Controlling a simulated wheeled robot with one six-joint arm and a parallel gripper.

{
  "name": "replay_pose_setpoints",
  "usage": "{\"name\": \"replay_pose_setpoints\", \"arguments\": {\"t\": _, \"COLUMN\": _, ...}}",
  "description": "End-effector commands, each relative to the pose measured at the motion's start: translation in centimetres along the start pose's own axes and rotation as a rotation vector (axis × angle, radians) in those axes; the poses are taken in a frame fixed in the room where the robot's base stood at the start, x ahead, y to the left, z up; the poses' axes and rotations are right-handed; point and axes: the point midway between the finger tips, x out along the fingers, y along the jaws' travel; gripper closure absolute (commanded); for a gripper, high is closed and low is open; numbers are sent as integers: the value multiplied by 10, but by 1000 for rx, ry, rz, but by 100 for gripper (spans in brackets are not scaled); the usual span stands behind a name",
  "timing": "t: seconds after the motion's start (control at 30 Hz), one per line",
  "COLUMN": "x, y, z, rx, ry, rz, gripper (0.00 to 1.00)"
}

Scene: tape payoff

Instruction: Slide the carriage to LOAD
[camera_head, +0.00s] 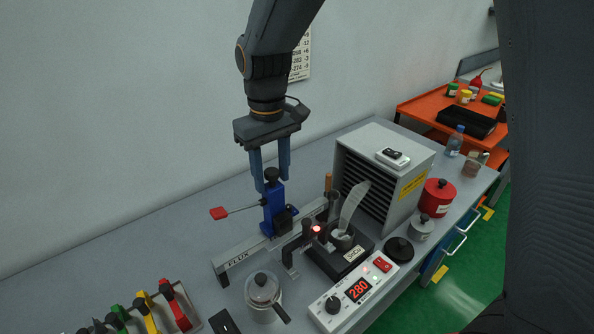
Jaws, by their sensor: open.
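The blue carriage (274,209) stands upright on a grey rail near the middle of the bench. It has a black knob on top (271,174) and a red-tipped lever (219,213) sticking out to the left. The rail (245,259) runs from front left to back right, and its near part reads FLUX. My gripper (271,178) points down above the carriage, open, with one finger on each side of the knob. I cannot tell whether either finger touches it. No LOAD mark is readable.
Right of the carriage are a dark stand (340,259) with a red light and a grey slatted box (384,170). A controller (353,291) showing 280 and a lidded pot (263,297) stand in front. Colored-handled tools (152,314) lie front left. Bench left of the lever is clear.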

Motion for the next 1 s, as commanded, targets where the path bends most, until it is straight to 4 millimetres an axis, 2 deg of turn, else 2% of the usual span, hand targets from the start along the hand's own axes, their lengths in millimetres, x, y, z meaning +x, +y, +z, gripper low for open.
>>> {"name": "replay_pose_setpoints", "arguments": {"t": 0.17, "x": -4, "y": 0, "z": 0, "rx": 0, "ry": 0, "rz": 0, "gripper": 58}}
{"name": "replay_pose_setpoints", "arguments": {"t": 1.0, "x": -63, "y": 0, "z": 0, "rx": 0, "ry": 2, "rz": 0, "gripper": 58}}
